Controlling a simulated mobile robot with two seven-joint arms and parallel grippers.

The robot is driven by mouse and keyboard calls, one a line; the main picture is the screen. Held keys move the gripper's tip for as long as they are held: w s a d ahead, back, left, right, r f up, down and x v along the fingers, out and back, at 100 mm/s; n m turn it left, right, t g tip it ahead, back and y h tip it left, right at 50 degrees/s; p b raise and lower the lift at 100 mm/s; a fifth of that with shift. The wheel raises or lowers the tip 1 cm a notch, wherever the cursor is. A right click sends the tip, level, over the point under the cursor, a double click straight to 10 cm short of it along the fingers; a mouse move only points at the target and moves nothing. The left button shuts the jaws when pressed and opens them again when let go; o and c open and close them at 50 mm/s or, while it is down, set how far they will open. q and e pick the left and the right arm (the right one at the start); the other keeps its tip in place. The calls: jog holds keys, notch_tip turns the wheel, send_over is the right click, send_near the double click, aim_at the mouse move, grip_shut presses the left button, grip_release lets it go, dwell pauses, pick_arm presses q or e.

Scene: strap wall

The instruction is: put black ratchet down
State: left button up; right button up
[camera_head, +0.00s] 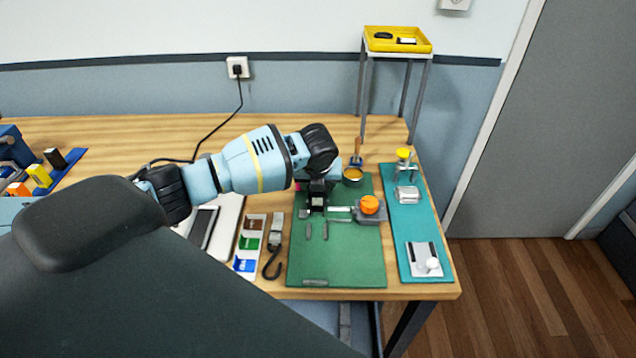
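My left arm reaches in from the left, and its gripper (317,192) points down over the upper left part of the green mat (340,262). Dark shapes are bunched at its fingertips. I cannot tell fingers from a black ratchet there, nor whether they are open or shut. A short grey bar (340,209) lies just right of the fingertips. Beside it a grey block (372,217) carries an orange round piece (369,204). A grey buckle with a black hook (273,246) lies left of the mat. My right gripper is not in view.
A tray of coloured compartments (249,243) stands left of the hook. A teal mat (408,220) with metal fittings lies on the right. A yellow tray (398,47) tops a tall stand behind. The lower green mat is mostly bare, except for a grey strip (315,282).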

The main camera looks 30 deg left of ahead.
aim_at(318, 192)
pick_arm(q)
jog(key=shift+r, duration=0.1)
jog(key=shift+r, duration=0.3)
jog(key=p+v, duration=0.1)
jog(key=v, duration=0.5)
jog(key=shift+r, duration=0.1)
jog(key=shift+v, duration=2.7)
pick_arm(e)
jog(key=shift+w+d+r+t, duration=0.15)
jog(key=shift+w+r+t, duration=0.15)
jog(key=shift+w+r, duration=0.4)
